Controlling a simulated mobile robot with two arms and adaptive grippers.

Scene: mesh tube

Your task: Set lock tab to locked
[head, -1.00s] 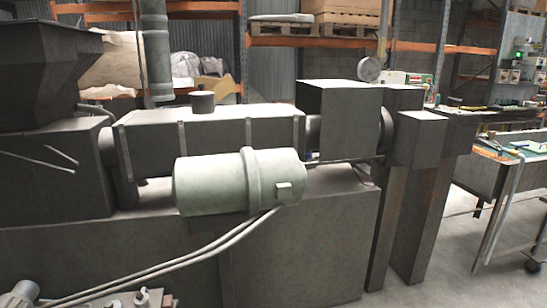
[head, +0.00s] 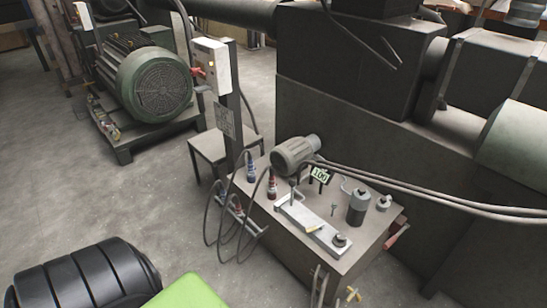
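I cannot make out the lock tab for certain. In the head view, a pale metal bar (head: 310,228) lies on top of a grey cabinet (head: 345,262) and carries a small yellowish tab (head: 315,230) and a dark round knob (head: 340,240). A white switch box (head: 211,66) with a small red part (head: 197,71) on its left side stands on a dark post farther back. The position of either small part is too small to read. Neither of my grippers is in view.
A grey motor (head: 294,153), dark cylinder (head: 357,207) and small number sign (head: 320,175) sit on the cabinet. Cables hang at its left. A large green motor (head: 155,85) stands behind. Black ribbed and green objects fill the bottom left. Concrete floor (head: 120,195) is open between.

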